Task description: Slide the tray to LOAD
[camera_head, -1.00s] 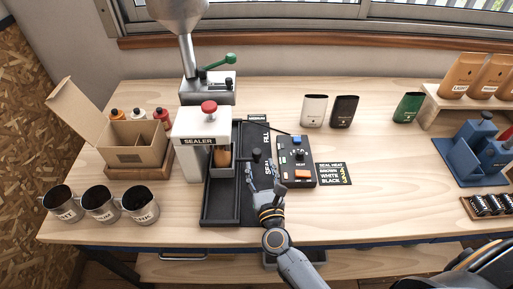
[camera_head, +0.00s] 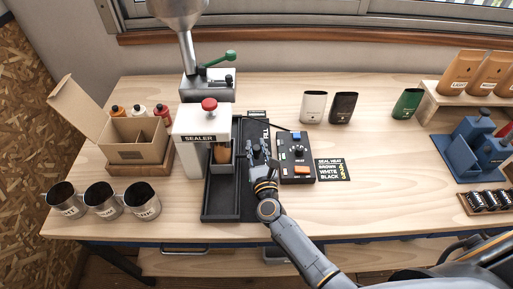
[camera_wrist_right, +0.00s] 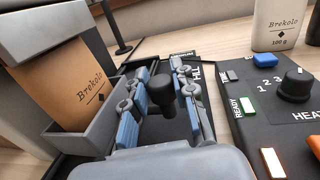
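The grey tray (camera_head: 222,182) sits in the black track beneath the white sealer (camera_head: 202,140). A brown pouch (camera_head: 222,153) stands in it; tray wall (camera_wrist_right: 98,128) and pouch (camera_wrist_right: 68,85) also show in the right wrist view. A black knob (camera_wrist_right: 162,88) stands upright beside the tray. My right gripper (camera_head: 257,156) is over the track at this knob; in its wrist view the fingers (camera_wrist_right: 163,98) are spread, one on each side of it, with narrow gaps visible. FILL is readable on the track; I cannot read LOAD. My left gripper is not in view.
A black control box (camera_head: 297,170) with a dial and buttons stands close right of my right gripper. A heat card (camera_head: 331,169) lies beyond it. Three mugs (camera_head: 103,199) and an open carton (camera_head: 137,151) are at the left. The table's right-middle is clear.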

